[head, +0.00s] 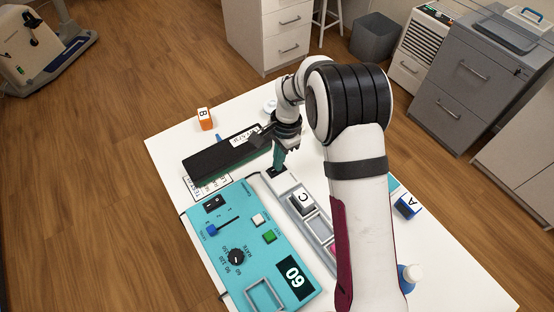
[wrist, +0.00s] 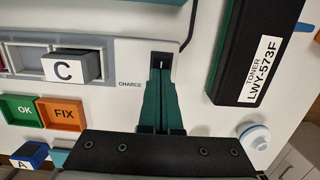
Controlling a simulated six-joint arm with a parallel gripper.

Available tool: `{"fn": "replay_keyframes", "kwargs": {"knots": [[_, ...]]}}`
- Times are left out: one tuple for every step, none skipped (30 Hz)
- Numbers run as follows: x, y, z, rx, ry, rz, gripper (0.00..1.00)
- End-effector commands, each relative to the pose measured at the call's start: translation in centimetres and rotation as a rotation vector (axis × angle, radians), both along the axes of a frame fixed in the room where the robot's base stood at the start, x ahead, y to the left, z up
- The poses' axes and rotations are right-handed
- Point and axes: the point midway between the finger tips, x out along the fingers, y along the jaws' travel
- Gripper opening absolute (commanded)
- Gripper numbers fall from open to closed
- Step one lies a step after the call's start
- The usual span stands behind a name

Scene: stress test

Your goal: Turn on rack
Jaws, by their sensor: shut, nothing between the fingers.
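The rack (head: 270,186) is a long light-grey strip with recessed slots on the white table, and it also shows in the wrist view (wrist: 128,67). At its far end is a black switch (wrist: 161,61) beside the word CHARGE. My gripper (head: 279,164) points down at this switch, with its green fingers (wrist: 160,80) together and empty. The fingertips are at or just above the switch's edge; I cannot tell whether they touch. The fingers hide part of the switch, so its position is unclear. A block marked C (head: 303,201) sits in a slot.
A teal panel (head: 225,250) with a dial and a display reading 60 lies left of the rack. A long black toner box (head: 220,156) lies close beside my gripper. An orange block B (head: 205,118) and a blue block A (head: 408,205) stand near the table edges.

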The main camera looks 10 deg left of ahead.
Motion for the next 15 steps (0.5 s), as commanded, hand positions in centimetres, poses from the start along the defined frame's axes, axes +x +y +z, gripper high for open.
{"fn": "replay_keyframes", "kwargs": {"knots": [[0.0, 0.0, 0.1, 0.001, -0.001, 0.000, 0.00], [0.0, 0.0, 0.2, 0.001, -0.001, 0.000, 0.00], [0.1, 0.0, 0.6, 0.001, -0.001, 0.000, 0.00], [0.1, -0.1, 1.0, 0.001, -0.002, 0.000, 0.00], [0.2, -0.1, 1.4, 0.001, -0.003, 0.000, 0.00], [0.3, -0.2, 2.3, 0.002, -0.003, -0.002, 0.00], [0.4, -0.3, 2.9, 0.001, -0.004, -0.002, 0.00], [0.5, -0.3, 3.7, 0.001, -0.006, -0.001, 0.00], [0.6, -0.4, 4.7, 0.001, -0.006, -0.001, 0.00], [0.7, -0.5, 5.4, 0.001, -0.005, -0.001, 0.00], [0.7, -0.6, 6.2, 0.001, -0.004, -0.001, 0.00], [0.8, -0.7, 7.2, 0.002, -0.005, -0.002, 0.00], [0.9, -0.8, 7.9, 0.001, -0.004, -0.001, 0.00], [1.0, -0.9, 8.6, 0.001, -0.004, -0.001, 0.00], [1.0, -0.9, 9.5, 0.001, -0.004, -0.002, 0.00]]}}
